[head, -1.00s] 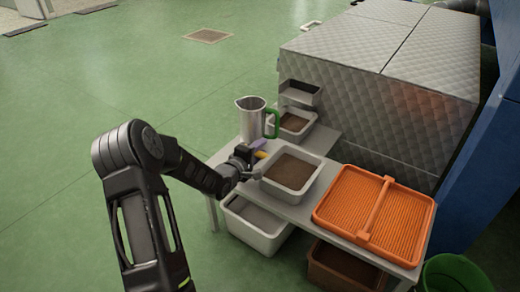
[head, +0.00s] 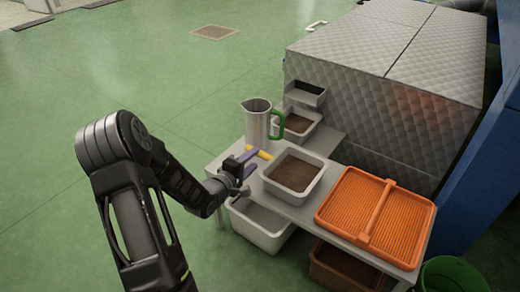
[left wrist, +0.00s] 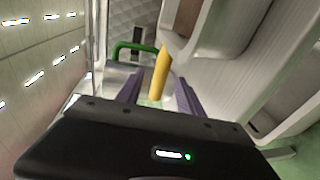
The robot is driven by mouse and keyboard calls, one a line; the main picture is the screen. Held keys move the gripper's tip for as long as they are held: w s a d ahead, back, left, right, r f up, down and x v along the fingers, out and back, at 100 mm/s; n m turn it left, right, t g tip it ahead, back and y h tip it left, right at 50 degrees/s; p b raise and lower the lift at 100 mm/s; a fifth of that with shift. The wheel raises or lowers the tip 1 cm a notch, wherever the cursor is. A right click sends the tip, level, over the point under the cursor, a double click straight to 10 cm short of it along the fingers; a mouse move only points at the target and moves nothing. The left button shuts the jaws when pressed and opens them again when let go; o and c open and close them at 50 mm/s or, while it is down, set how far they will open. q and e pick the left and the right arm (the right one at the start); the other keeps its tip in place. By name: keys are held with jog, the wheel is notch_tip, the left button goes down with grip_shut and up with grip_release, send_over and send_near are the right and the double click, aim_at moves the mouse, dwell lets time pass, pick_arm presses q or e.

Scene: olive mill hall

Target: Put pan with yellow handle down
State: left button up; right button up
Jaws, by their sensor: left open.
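The yellow handle (head: 263,154) of the pan shows on the grey table, beside the grey tub with brown contents. It also shows in the left wrist view (left wrist: 160,74), pointing away toward a pale tub wall. I cannot tell where the pan's body is or whether that tub is it. My left gripper (head: 248,165) has purple fingers and is open at the table's left edge, near the handle's end. In the left wrist view the fingers (left wrist: 160,95) stand apart on either side of the handle, with gaps. My right gripper is out of view.
A metal jug (head: 258,122) with a green handle stands just behind. The grey tub (head: 287,195) is to the right, then an orange ribbed tray (head: 335,225). More tubs sit below the table (head: 219,166). A large quilted grey box (head: 340,95) stands behind. The floor at left is clear.

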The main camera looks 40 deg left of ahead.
pick_arm(q)
jog(key=v, duration=0.3)
jog(key=shift+s+p, duration=0.35)
jog(key=shift+p, duration=0.05)
dwell(0.6)
